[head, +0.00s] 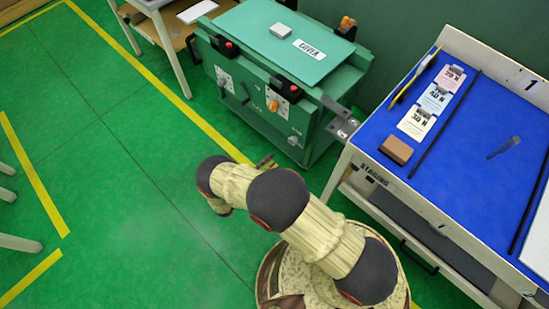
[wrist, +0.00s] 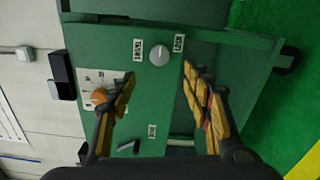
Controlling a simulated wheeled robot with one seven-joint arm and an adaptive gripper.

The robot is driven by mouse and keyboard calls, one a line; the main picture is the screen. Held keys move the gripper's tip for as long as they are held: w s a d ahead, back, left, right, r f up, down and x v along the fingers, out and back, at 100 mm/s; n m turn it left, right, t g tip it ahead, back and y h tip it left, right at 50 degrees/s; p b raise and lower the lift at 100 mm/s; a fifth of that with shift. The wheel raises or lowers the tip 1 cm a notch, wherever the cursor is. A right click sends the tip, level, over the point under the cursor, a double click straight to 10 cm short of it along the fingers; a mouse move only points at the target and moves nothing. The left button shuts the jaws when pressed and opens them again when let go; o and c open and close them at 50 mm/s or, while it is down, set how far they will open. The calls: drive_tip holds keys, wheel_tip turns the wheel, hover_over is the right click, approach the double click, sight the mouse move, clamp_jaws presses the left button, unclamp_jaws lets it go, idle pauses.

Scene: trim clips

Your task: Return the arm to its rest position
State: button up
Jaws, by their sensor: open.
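My arm, in a pale ribbed cover with dark joints, is bent over the floor in the head view. My gripper (wrist: 158,76) is open in the wrist view, its two yellow-padded fingers spread apart with nothing between them. Its fingers point at the front of the green machine (wrist: 215,85), where a grey round knob (wrist: 159,55) shows beyond and between the tips. In the head view the gripper is mostly hidden behind my arm; only a small brown-red part of it shows. The green machine (head: 318,148) stands beyond it, apart from my arm.
A blue-topped staging table (head: 455,150) stands at the right, with tags, a brown block (head: 396,150) and dark strips. A teal cover panel (head: 260,25) lies on the machine. A white-legged table (head: 150,8) is behind left.

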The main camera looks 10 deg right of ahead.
idle(0.6)
drive_tip(key=s+d+f+n+g, duration=0.3)
drive_tip(key=s+d+g, duration=0.1)
drive_tip(key=s, duration=0.3)
drive_tip(key=s+r+g, duration=0.5)
drive_tip(key=s+a+r+m+g+y+p, duration=0.15)
drive_tip(key=r+y, duration=0.25)
drive_tip(key=r, duration=0.7)
drive_tip(key=s+r+m+g+y+p, duration=0.1)
drive_tip(key=r+m+y, duration=0.15)
drive_tip(key=r, duration=0.85)
drive_tip(key=s+a+r+m+g+y+p, duration=0.15)
drive_tip(key=r+y, duration=0.25)
drive_tip(key=r, duration=0.6)
drive_tip(key=s+d+r+m+t+y+p, duration=0.1)
drive_tip(key=s+d+r+m+t, duration=0.1)
drive_tip(key=r, duration=0.7)
drive_tip(key=s+d+r+m+t+y+p, duration=0.1)
drive_tip(key=s+d+r+m+t, duration=0.1)
drive_tip(key=r, duration=0.7)
drive_tip(key=s+d+r+m+t+y+p, duration=0.1)
drive_tip(key=d+r+t, duration=0.3)
drive_tip(key=r, duration=0.6)
drive_tip(key=shift+s+d+m+y, duration=0.55)
drive_tip(key=shift+s+d+m, duration=0.1)
drive_tip(key=shift+s+d, duration=0.1)
